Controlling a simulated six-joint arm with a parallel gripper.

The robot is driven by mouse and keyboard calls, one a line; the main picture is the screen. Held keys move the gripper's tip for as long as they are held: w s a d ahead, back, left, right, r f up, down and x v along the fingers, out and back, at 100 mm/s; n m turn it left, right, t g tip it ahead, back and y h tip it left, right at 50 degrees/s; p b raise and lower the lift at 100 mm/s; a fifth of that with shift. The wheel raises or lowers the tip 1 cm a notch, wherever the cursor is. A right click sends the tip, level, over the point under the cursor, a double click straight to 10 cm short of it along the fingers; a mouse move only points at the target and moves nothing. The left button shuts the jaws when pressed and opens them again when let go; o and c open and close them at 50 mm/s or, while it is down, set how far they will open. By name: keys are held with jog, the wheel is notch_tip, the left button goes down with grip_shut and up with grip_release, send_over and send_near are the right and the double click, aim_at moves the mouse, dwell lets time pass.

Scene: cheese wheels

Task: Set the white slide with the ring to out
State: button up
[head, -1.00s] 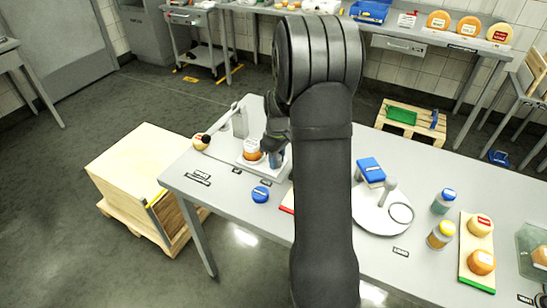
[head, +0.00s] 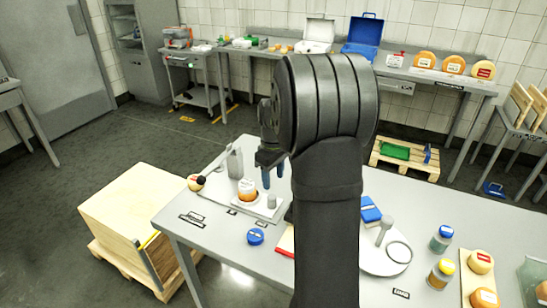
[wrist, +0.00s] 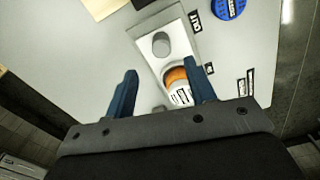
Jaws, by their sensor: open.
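A white slide plate (head: 226,194) lies near the table's left end, also in the wrist view (wrist: 149,52). A grey upright knob (head: 271,201) stands at its right end and shows in the wrist view (wrist: 161,44). An orange cheese (head: 247,196) with a white label sits on the plate, partly behind a finger in the wrist view (wrist: 176,76). I cannot make out a ring on this plate. An OUT label (wrist: 195,21) lies beside the knob end. My gripper (head: 271,170) is open and empty above the knob and cheese; its blue fingers show in the wrist view (wrist: 160,70).
A grey post (head: 235,163) and a small cheese with a black knob (head: 196,183) stand behind and left. A blue puck (head: 256,237) lies in front. To the right is a white round plate (head: 371,262) with a post and ring. My arm hides the table's middle.

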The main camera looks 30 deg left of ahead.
aim_at(273, 196)
notch_tip(273, 196, up, 7)
jog(key=shift+r, duration=0.2)
dwell(0.5)
notch_tip(273, 196, down, 18)
jog(key=shift+r, duration=0.25)
jog(key=shift+a, duration=0.1)
dwell(0.4)
